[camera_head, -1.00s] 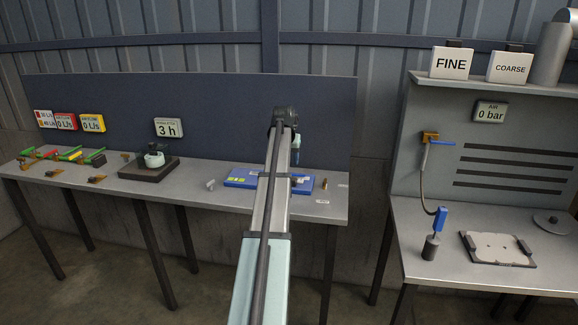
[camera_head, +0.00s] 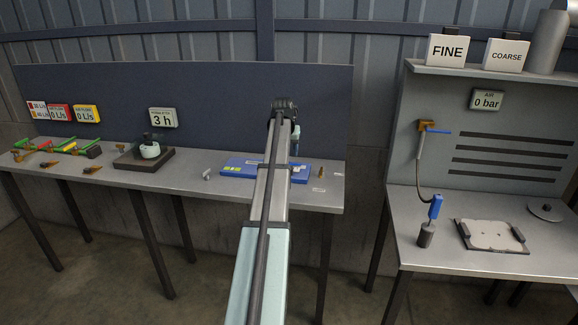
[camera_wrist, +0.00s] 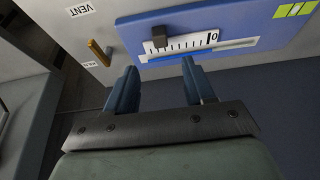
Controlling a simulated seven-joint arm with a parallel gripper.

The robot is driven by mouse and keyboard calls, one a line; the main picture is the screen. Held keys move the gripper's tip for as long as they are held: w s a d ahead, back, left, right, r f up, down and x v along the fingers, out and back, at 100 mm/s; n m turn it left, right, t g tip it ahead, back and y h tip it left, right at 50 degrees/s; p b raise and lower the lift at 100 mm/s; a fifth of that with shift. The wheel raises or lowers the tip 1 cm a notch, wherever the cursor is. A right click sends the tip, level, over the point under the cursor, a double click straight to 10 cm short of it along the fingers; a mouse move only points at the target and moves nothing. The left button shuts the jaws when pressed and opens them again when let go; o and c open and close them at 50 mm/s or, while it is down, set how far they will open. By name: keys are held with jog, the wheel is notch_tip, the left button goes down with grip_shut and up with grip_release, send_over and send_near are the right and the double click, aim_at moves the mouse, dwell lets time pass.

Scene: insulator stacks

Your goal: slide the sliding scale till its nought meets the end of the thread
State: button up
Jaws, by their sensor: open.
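The sliding scale (camera_wrist: 182,46) is a white strip with black ticks on a blue board (camera_wrist: 130,30) in the wrist view. Its nought is at the strip's right end. A dark block (camera_wrist: 159,37) stands on the strip's left part. A pale blue line (camera_wrist: 205,51) runs along just below the scale; I cannot tell whether it is the thread, nor where the thread ends. My gripper (camera_wrist: 158,66) is open and empty, its fingers just short of the scale, either side of the dark block in the picture. In the head view my arm covers part of the blue board (camera_head: 238,168).
A brass pin (camera_wrist: 98,52) stands left of the board, near a VENT label (camera_wrist: 80,10). On the same bench are a dark base with a white pot (camera_head: 150,150) and several coloured fittings (camera_head: 60,147). A second bench (camera_head: 430,265) stands to the right, across a gap.

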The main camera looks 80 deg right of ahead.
jog(key=x, duration=1.1)
jog(key=shift+d+f, duration=0.15)
jog(key=shift+c, duration=0.2)
grip_shut()
